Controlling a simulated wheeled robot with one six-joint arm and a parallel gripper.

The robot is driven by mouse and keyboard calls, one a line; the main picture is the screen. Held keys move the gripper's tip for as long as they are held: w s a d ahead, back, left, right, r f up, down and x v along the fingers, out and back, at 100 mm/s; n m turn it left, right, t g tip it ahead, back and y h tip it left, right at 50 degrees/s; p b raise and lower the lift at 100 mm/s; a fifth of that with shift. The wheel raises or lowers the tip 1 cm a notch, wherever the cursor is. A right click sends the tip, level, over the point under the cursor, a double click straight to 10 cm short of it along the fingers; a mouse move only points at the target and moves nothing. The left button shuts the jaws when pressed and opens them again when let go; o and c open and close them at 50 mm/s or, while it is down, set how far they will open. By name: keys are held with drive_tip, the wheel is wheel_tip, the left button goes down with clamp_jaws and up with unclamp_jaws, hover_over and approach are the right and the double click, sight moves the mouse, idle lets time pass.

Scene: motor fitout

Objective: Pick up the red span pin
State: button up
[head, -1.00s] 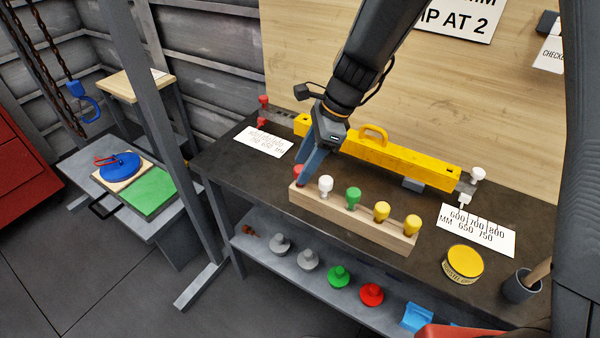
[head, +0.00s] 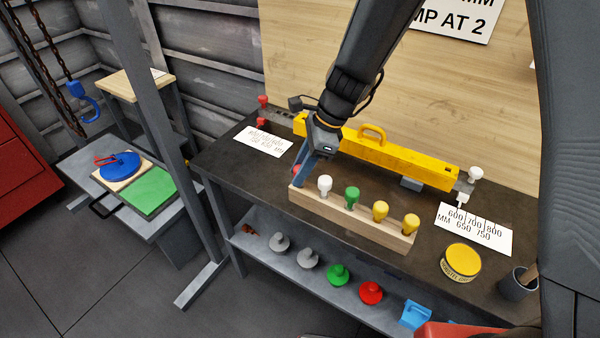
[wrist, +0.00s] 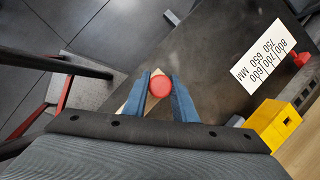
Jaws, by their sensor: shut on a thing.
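The red span pin's round head (wrist: 160,86) shows in the wrist view between the two blue fingers of my gripper (wrist: 159,92). In the head view, my gripper (head: 300,176) is at the left end of the wooden pin block (head: 350,218), its fingers shut on the red pin (head: 296,168). The fingers hide most of the pin there, so I cannot tell whether its shank is still in the block. White (head: 325,186), green (head: 352,197) and yellow pins (head: 380,210) stand in the block to the right.
A yellow lifting beam (head: 400,158) lies behind the block, with red pins (head: 262,101) near its left end and a white pin (head: 475,174) at its right. A yellow tin (head: 461,261) and dark cup (head: 517,283) stand at right. Several knobs sit on the lower shelf.

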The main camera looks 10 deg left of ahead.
wheel_tip(320, 180, up, 8)
drive_tip(key=shift+w+r+b, duration=0.1)
drive_tip(key=shift+r+b, duration=0.15)
drive_tip(key=shift+b, duration=0.55)
drive_tip(key=shift+r, duration=0.8)
